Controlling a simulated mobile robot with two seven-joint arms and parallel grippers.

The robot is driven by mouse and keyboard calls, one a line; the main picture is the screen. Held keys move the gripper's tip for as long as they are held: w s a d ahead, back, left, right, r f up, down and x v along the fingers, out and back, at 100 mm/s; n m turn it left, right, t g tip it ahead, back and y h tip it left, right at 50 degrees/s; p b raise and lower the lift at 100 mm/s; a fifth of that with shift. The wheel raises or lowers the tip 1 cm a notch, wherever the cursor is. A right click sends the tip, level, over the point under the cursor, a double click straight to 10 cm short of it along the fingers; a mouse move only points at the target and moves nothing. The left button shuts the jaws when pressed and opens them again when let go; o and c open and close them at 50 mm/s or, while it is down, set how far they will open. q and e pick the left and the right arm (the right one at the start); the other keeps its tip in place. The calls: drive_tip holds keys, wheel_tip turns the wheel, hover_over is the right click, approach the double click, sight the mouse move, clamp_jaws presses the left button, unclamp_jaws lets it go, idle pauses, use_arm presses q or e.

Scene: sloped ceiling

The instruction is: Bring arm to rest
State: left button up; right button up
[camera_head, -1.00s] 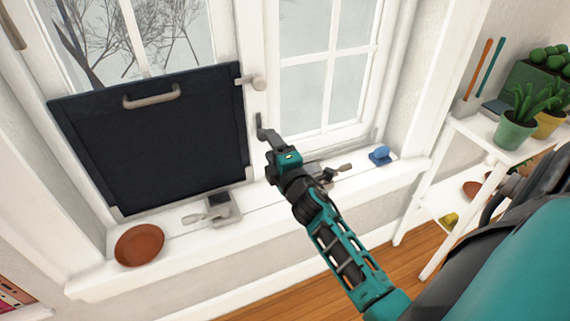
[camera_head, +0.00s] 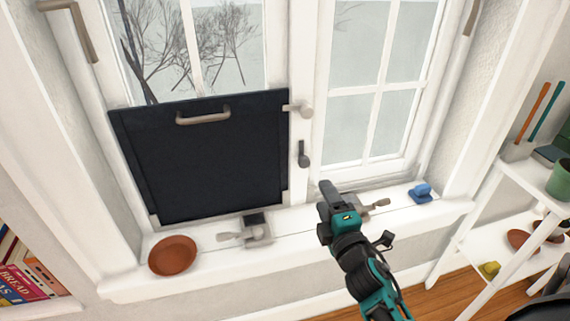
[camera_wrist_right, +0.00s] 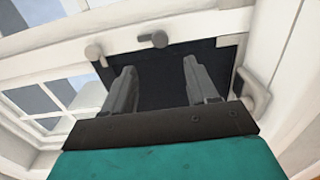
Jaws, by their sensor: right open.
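My right gripper (camera_head: 327,190) is at the front of the window sill in the head view, on a black and teal arm that comes in from below. In the right wrist view its two fingers (camera_wrist_right: 156,85) stand apart with nothing between them. The dark panel (camera_head: 205,150) with a grey handle (camera_head: 203,116) leans against the left window pane, and it shows behind the fingers in the wrist view (camera_wrist_right: 165,77). The gripper is apart from the panel and from the dark window latch (camera_head: 303,155). My left gripper is not in view.
On the sill (camera_head: 210,262) are a terracotta saucer (camera_head: 173,255), a grey metal fitting (camera_head: 254,231), a second fitting (camera_head: 371,207) close to the gripper, and a blue object (camera_head: 420,193). A white shelf (camera_head: 535,184) stands at right, books (camera_head: 25,275) at left.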

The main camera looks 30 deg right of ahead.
use_arm(q)
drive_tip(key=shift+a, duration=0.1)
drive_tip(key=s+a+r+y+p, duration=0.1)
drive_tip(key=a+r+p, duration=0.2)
drive_tip(key=p, duration=0.7)
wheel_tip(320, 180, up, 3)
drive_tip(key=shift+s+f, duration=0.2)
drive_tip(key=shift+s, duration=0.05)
use_arm(e)
drive_tip(key=s+a+f+m+g+y, duration=0.2)
drive_tip(key=s+a+m+g+y, duration=0.1)
drive_tip(key=s+a+m, duration=0.3)
drive_tip(key=s+a+f+m+g+y, duration=0.3)
drive_tip(key=s+a+m, duration=0.3)
drive_tip(key=a, duration=0.2)
drive_tip(key=shift+s+a+m+g, duration=0.2)
drive_tip(key=shift+s+m+g, duration=0.2)
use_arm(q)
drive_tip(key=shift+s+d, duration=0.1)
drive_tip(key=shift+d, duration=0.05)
use_arm(e)
drive_tip(key=shift+r, duration=0.1)
